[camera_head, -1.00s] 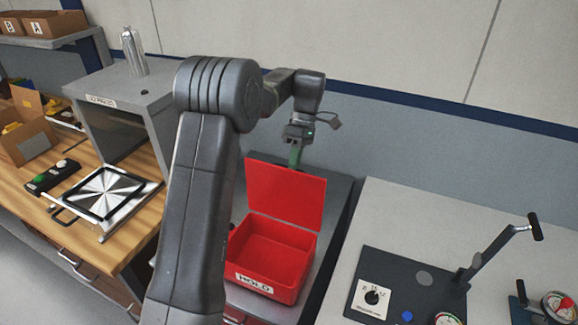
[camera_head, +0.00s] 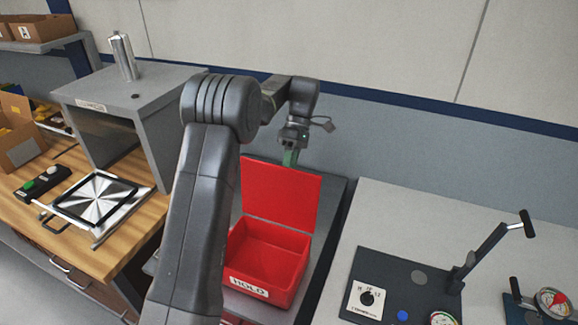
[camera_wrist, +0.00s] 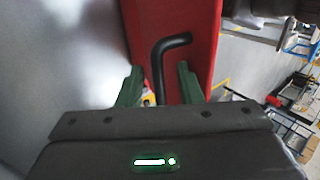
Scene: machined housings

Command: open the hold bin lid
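The red hold bin (camera_head: 262,262) stands on a grey surface, with a white HOLD label on its front. Its red lid (camera_head: 280,196) stands up from the back edge, and the bin's inside shows empty. My gripper (camera_head: 290,158) is at the lid's top edge, partly behind it. In the wrist view the lid (camera_wrist: 205,40) is a red panel with a bent black handle (camera_wrist: 160,65) between the two green fingers. My gripper (camera_wrist: 160,85) is open, with a gap on each side of the handle.
A grey box-shaped cabinet (camera_head: 130,85) with a steel cylinder on top stands on the wooden bench at left. A pale table (camera_head: 400,215) at right carries a dark plate with a lever and gauge. The wall is close behind the bin.

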